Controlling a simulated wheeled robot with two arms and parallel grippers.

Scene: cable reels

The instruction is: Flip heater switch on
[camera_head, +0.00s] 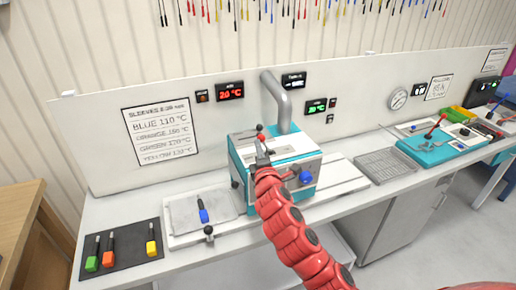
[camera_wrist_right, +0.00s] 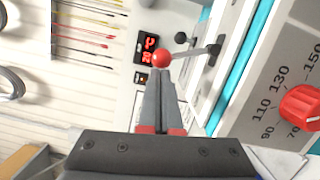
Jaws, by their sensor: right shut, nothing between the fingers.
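The heater (camera_head: 250,148) is a white box with teal trim on the bench, under a grey exhaust pipe. My right gripper (camera_head: 262,153) is shut and empty by the lever. In the right wrist view its fingertips (camera_wrist_right: 160,76) are just short of the ball; I cannot tell whether they touch. My left gripper is not in view.
A red dial (camera_wrist_right: 300,106) with temperature marks is on the heater's face. A red temperature display (camera_head: 230,91) and a green one (camera_head: 316,106) are on the back panel. A black mat (camera_head: 120,252) with coloured-handled tools lies left. A wire rack (camera_head: 385,163) lies right.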

